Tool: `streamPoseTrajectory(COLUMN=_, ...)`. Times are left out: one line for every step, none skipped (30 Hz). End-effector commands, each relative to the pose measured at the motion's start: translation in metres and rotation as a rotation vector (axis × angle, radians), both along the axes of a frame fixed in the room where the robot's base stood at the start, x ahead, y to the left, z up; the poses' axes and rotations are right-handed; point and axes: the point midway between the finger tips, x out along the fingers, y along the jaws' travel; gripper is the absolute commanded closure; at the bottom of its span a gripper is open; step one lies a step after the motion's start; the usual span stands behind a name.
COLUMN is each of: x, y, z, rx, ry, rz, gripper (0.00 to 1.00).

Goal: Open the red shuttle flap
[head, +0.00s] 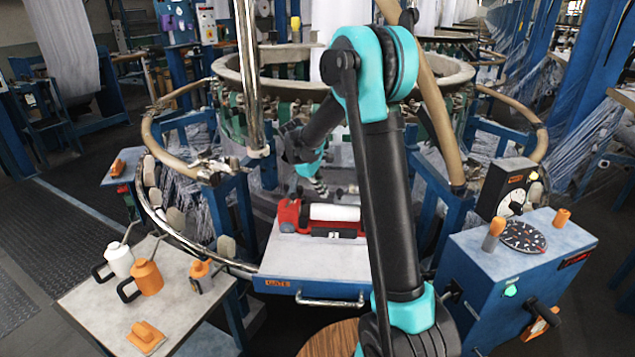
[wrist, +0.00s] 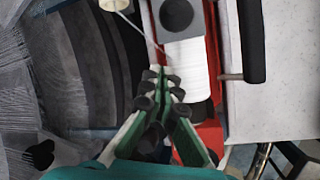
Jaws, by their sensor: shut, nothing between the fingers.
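The red shuttle (head: 289,214) lies on the pale top of the blue stand in the head view, with a white yarn roll (head: 335,212) in it. In the wrist view the red shuttle body (wrist: 213,65) runs down right of centre, with the white roll (wrist: 186,75) and a grey plate with a dark disc (wrist: 178,17). I cannot tell which part is the flap. My gripper (head: 321,190) is above and behind the shuttle, pointing down. Its green fingers (wrist: 160,74) are shut and empty beside the roll. I cannot tell whether they touch the shuttle.
The stand's pale top (head: 290,258) has a metal handle (head: 330,301) in front. The round loom ring (head: 232,85) rises behind. A side table (head: 95,300) with orange and white cans is left; a blue control box (head: 500,290) with a dial is right.

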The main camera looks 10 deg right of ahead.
Motion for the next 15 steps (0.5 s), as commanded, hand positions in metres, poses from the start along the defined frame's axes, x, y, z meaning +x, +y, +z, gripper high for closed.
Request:
streamPoseTrajectory(x=-0.002, y=-0.004, z=-0.002, rx=0.0, ry=0.0, rz=-0.001, gripper=1.0)
streamPoseTrajectory(x=-0.005, y=-0.007, z=0.002, rx=0.0, ry=0.0, rz=-0.001, gripper=1.0)
streamPoseTrajectory(x=-0.009, y=-0.01, z=0.005, rx=-0.001, ry=0.0, rz=-0.001, gripper=1.0)
streamPoseTrajectory(x=-0.011, y=-0.012, z=0.007, rx=0.0, ry=0.001, rz=-0.001, gripper=1.0)
streamPoseTrajectory(x=-0.013, y=-0.014, z=0.009, rx=0.0, ry=0.001, rz=-0.001, gripper=1.0)
streamPoseTrajectory(x=-0.015, y=-0.016, z=0.011, rx=0.0, ry=0.001, rz=-0.001, gripper=1.0)
streamPoseTrajectory(x=-0.017, y=-0.018, z=0.013, rx=0.0, ry=0.001, rz=-0.001, gripper=1.0)
streamPoseTrajectory(x=-0.018, y=-0.02, z=0.014, rx=0.0, ry=0.001, rz=-0.001, gripper=1.0)
streamPoseTrajectory(x=-0.02, y=-0.021, z=0.016, rx=0.0, ry=0.001, rz=-0.001, gripper=1.0)
streamPoseTrajectory(x=-0.021, y=-0.022, z=0.017, rx=0.001, ry=0.001, rz=0.0, gripper=1.0)
streamPoseTrajectory(x=-0.022, y=-0.023, z=0.018, rx=0.001, ry=0.001, rz=0.0, gripper=1.0)
streamPoseTrajectory(x=-0.022, y=-0.024, z=0.019, rx=0.0, ry=0.0, rz=0.0, gripper=1.0)
streamPoseTrajectory(x=-0.023, y=-0.024, z=0.019, rx=0.0, ry=0.0, rz=0.0, gripper=1.0)
streamPoseTrajectory(x=-0.023, y=-0.024, z=0.019, rx=0.0, ry=0.0, rz=0.0, gripper=1.0)
streamPoseTrajectory(x=-0.023, y=-0.025, z=0.02, rx=0.0, ry=0.0, rz=0.0, gripper=1.0)
